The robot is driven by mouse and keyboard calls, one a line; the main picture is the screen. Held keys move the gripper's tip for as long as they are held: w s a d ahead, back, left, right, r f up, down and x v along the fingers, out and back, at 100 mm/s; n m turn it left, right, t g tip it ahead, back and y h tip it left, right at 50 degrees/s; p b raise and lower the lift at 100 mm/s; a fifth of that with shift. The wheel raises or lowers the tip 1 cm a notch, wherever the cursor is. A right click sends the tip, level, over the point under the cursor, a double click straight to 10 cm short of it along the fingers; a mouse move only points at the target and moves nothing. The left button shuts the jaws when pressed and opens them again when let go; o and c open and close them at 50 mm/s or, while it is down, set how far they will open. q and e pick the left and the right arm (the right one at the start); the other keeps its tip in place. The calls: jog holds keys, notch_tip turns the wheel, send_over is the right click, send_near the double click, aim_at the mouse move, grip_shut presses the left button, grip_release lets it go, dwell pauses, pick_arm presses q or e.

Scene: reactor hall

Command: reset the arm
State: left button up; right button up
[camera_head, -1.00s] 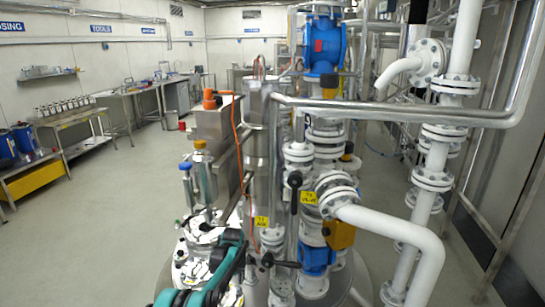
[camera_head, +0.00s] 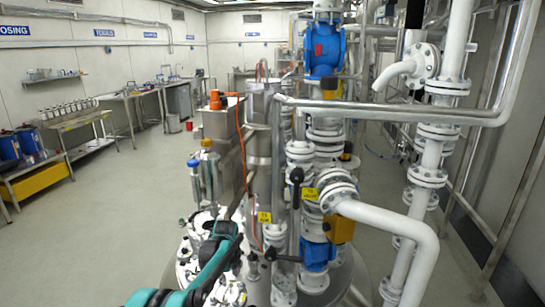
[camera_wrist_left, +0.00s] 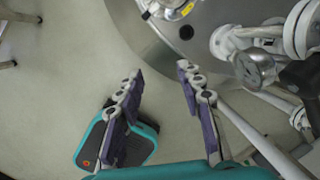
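My left arm (camera_head: 212,275), teal and black, comes in at the bottom left of the head view and reaches up in front of the reactor lid. Its fingers cannot be made out clearly there. In the left wrist view my left gripper (camera_wrist_left: 158,74) is open, with two purple-padded fingers wide apart and nothing between them. Pale floor shows below the gap, with the rim of the steel vessel (camera_wrist_left: 185,50) just beyond the fingertips. My right gripper does not show in either view.
White flanged pipes (camera_head: 400,235), a blue valve (camera_head: 325,50) and a steel pipe (camera_head: 400,112) crowd the centre and right. Black-handled valves stand close to my arm. A bench (camera_head: 75,122) lines the left wall. The floor (camera_head: 90,225) at left is clear.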

pick_arm(q)
jog(key=s+a+r+n+t, duration=0.2)
jog(key=s+r+n, duration=1.1)
jog(key=s+r, duration=0.4)
jog(key=s+f+n+t, duration=0.2)
jog(key=s+f+n, duration=0.2)
jog(key=s+n, duration=0.9)
jog(key=s, duration=0.8)
jog(key=shift+s+a+f+n+t+h, duration=0.2)
jog(key=shift+s+n+t+h, duration=0.1)
jog(key=shift+t, duration=0.1)
